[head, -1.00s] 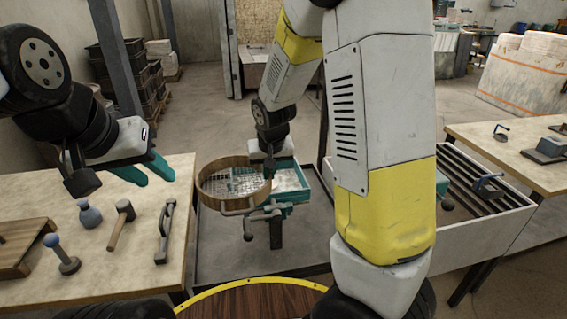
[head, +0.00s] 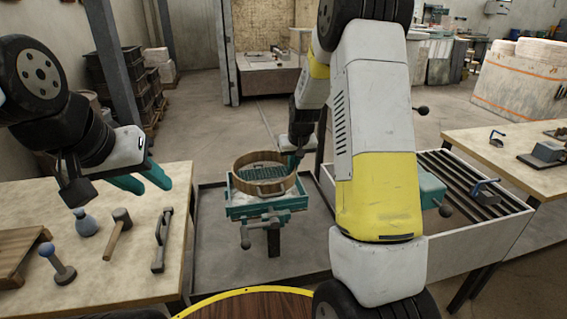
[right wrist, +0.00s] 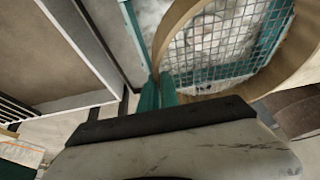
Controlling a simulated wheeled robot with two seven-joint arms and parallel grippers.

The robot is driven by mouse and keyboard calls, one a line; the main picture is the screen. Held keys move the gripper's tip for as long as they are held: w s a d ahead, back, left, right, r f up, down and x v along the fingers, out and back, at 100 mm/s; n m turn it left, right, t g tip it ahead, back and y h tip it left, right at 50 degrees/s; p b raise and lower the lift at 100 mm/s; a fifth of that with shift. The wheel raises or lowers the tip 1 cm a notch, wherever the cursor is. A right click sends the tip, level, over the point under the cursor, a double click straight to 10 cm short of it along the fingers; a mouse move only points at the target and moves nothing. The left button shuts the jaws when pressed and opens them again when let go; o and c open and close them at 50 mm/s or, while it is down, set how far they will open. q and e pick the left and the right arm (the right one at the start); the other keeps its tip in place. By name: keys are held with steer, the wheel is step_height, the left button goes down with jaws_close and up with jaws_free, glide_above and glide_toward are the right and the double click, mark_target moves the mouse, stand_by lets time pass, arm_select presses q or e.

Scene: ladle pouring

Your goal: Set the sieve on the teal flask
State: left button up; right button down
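The sieve (head: 264,190), a round wooden ring with wire mesh, is level over the teal flask (head: 270,205) and appears to rest on it. Pale sand shows in the flask around the ring. In the right wrist view, the sieve's rim (right wrist: 292,62) and mesh fill the upper right, with a teal flask wall behind the mesh. My right gripper (head: 295,160) is at the ring's right side. Its teal fingers (right wrist: 157,92) are close together on the rim. My left gripper (head: 143,181) is open and empty above the left bench.
A white-walled bin (head: 490,245) with a slatted top stands right of the flask. A round wooden top (head: 255,306) is in front.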

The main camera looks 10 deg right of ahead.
steer(key=shift+f, duration=1)
steer(key=shift+f, duration=0.2)
steer(key=c, duration=1.6)
jaws_free()
